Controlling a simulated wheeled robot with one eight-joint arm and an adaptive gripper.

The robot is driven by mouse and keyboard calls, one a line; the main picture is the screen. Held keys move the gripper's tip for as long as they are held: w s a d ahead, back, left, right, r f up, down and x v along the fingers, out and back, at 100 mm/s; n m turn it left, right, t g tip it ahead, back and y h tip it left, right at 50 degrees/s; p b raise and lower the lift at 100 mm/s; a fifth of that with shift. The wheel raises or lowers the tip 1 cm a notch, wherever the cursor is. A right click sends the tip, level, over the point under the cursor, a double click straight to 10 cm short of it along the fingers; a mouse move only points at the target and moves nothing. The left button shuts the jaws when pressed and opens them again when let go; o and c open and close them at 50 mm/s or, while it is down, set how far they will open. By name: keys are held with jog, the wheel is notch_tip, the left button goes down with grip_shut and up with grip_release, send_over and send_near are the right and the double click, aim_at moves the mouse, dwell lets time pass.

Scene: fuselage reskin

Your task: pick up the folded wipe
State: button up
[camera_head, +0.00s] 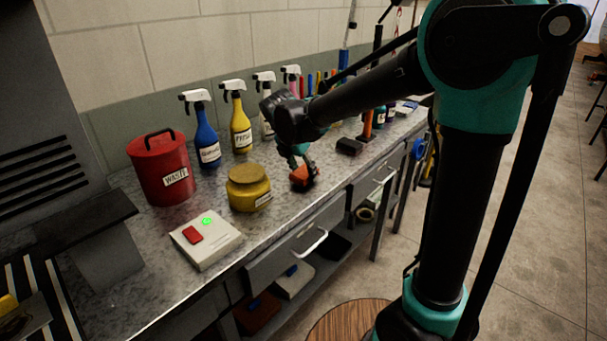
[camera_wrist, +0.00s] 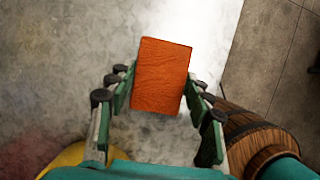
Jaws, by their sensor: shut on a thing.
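The folded wipe is an orange-red rectangle (camera_wrist: 160,75) between the two fingers of my gripper (camera_wrist: 160,88) in the wrist view. The fingers lie along its left and right sides. In the head view the wipe (camera_head: 303,175) shows under my gripper (camera_head: 300,160), just right of the yellow jar and over the workbench. My gripper is shut on the wipe. Whether the wipe touches the bench top is hard to tell.
A yellow jar (camera_head: 249,188), a red waste can (camera_head: 163,167) and a white box with a red button (camera_head: 206,238) stand left of my gripper. Spray bottles, a blue one (camera_head: 206,135) and a yellow one (camera_head: 240,125) among them, line the wall. A dark block (camera_head: 349,147) lies to the right.

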aim_at(303, 172)
notch_tip(303, 172, up, 19)
dwell(0.4)
jog(key=shift+f, duration=0.1)
